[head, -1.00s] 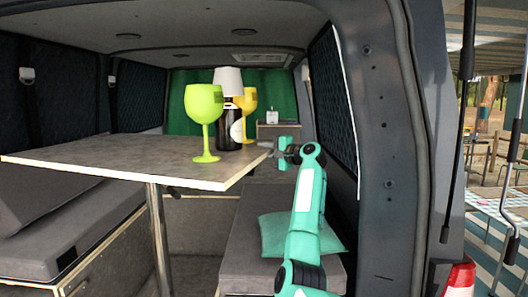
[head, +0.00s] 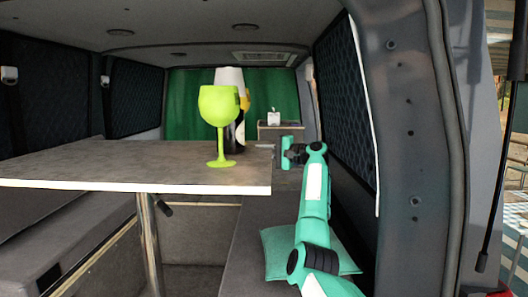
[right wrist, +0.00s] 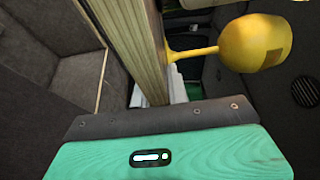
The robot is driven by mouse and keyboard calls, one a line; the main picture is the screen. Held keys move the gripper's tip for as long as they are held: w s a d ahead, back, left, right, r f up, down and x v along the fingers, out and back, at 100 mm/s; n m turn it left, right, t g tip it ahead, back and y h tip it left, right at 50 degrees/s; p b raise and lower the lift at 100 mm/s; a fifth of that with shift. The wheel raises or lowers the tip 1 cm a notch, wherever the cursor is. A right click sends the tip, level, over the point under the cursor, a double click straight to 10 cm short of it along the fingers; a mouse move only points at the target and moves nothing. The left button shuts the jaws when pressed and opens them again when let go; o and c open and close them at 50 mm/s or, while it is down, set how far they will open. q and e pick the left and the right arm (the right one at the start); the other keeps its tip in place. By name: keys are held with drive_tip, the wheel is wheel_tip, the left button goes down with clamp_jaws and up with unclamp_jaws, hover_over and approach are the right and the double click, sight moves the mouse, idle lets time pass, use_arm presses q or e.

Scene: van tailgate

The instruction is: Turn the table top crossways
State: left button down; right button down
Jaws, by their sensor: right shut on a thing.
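The table top (head: 110,165) is a grey-brown slab with a pale edge on a metal leg (head: 149,240). A lime wine glass (head: 219,105) stands upright on it, partly covering a dark bottle (head: 239,132), a yellow glass (head: 244,100) and a white shade-like thing (head: 229,77). My left gripper is not in view.
Grey bench seats flank the table, the left one (head: 40,258) under its overhang. A teal cushion (head: 305,250) lies on the right seat near my right arm. The van's door pillar (head: 410,150) stands close on the right. A small cabinet (head: 285,130) is at the back.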

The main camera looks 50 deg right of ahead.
drive_tip(key=c, duration=1.4)
unclamp_jaws()
drive_tip(key=shift+w, duration=0.1)
drive_tip(key=shift+o, duration=0.2)
drive_tip(key=b+v, duration=0.5)
drive_tip(key=v, duration=0.9)
drive_tip(key=shift+w+a+f, duration=0.1)
drive_tip(key=shift+a+f, duration=0.05)
